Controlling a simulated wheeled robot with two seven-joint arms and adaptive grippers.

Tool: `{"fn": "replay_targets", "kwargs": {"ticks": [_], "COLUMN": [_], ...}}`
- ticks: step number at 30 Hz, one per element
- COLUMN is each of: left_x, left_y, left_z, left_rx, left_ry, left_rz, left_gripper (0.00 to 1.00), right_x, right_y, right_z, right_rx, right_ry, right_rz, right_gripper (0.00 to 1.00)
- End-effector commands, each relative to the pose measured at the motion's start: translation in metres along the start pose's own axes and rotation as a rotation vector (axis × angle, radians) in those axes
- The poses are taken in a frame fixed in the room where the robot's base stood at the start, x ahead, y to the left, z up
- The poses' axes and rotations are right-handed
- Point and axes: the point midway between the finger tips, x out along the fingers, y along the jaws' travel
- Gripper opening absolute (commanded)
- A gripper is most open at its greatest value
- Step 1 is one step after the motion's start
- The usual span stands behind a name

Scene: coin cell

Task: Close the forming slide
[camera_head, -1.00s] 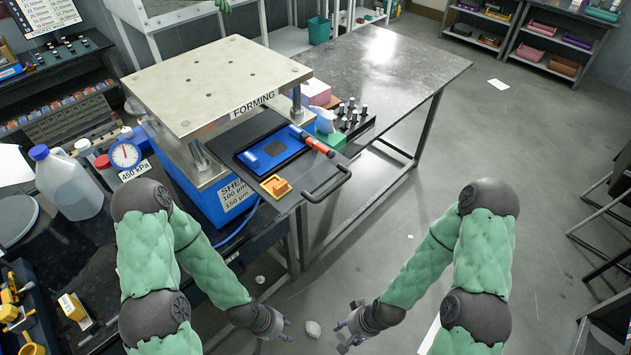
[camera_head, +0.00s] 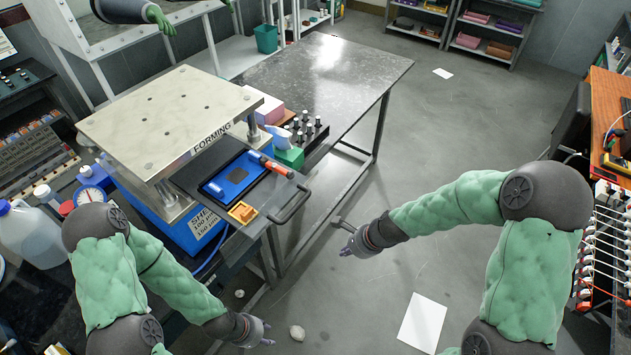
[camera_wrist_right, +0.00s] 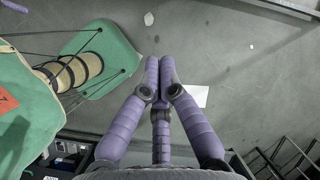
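The forming slide (camera_head: 190,176) is a dark flat plate drawn out from under the beige top of the forming press (camera_head: 170,112). Its dark bar handle (camera_head: 291,207) sticks out at the front right. A blue-framed insert (camera_head: 232,176), an orange-red piece (camera_head: 277,168) and a yellow-orange block (camera_head: 242,212) are on the slide. My left gripper (camera_head: 270,333) is open and empty, low over the floor.
A gauge (camera_head: 90,195) and a jug (camera_head: 35,235) stand left.

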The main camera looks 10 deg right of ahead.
Motion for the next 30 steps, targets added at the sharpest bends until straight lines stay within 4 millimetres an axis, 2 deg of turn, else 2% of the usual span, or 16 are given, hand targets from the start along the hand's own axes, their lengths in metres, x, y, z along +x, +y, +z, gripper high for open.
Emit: {"fn": "replay_targets", "kwargs": {"ticks": [1,9,12,15,18,22,30], "left_x": [-0.011,-0.037,-0.042,-0.045,-0.045,-0.042,-0.031], "left_y": [0.004,0.013,0.015,0.016,0.016,0.015,0.011], "left_z": [0.0,0.002,0.002,0.002,0.002,0.002,0.001], "left_rx": [0.0,0.0,0.0,0.0,0.0,0.0,0.0], "left_ry": [0.0,0.0,0.0,0.0,0.0,0.0,0.0], "left_rz": [0.0,0.0,0.0,0.0,0.0,0.0,0.0], "left_gripper": [0.4,0.4,0.4,0.4,0.4,0.4,0.4], "right_x": [-0.026,-0.129,-0.154,-0.17,-0.173,-0.163,-0.118], "right_y": [-0.018,-0.078,-0.091,-0.098,-0.1,-0.103,-0.113], "right_z": [0.008,0.048,0.059,0.065,0.069,0.07,0.079], "right_rx": [0.083,0.515,0.614,0.671,0.694,0.698,0.695], "right_ry": [-0.018,-0.184,-0.239,-0.275,-0.29,-0.292,-0.291], "right_rz": [-0.035,-0.144,-0.163,-0.173,-0.172,-0.172,-0.17], "right_gripper": [0.0,0.0,0.0,0.0,0.0,0.0,0.0]}}
